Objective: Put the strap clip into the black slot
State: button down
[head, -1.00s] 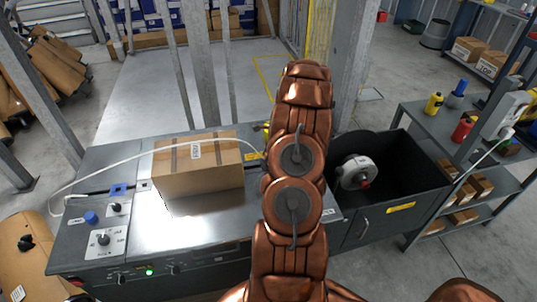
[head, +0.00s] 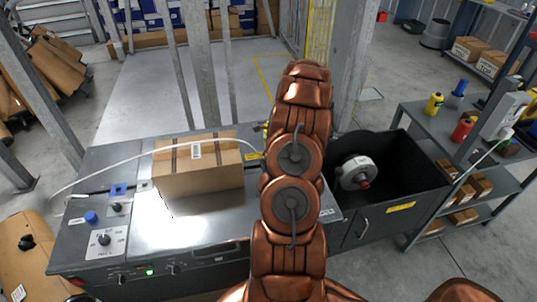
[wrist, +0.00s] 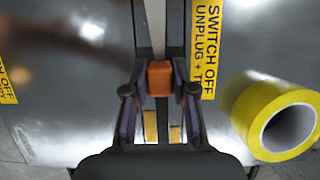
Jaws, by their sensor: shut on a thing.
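The orange strap clip (wrist: 159,78) is between the fingers of my gripper (wrist: 160,88) in the wrist view, and my gripper is shut on it. A pale strap (wrist: 155,22) runs up the picture from the clip. In the head view the white strap (head: 110,163) arcs from the left of the machine top over the carton toward my arm. My arm hides the clip and gripper there. A black slot (wrist: 144,35) runs along the metal top beside the strap in the wrist view. I cannot tell whether the clip touches it.
A carton (head: 205,178) sits on the machine top (head: 180,222), left of my arm. A yellow tape roll (wrist: 268,115) is right of my gripper. A black bin (head: 400,170) holding a round dispenser (head: 355,172) is to the right. Knobs and buttons are at the left.

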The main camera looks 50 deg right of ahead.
jog(key=shift+f, duration=0.45)
dwell(0.3)
jog(key=c, duration=0.9)
grip_release()
jog(key=shift+o, duration=0.2)
jog(key=v, duration=1.2)
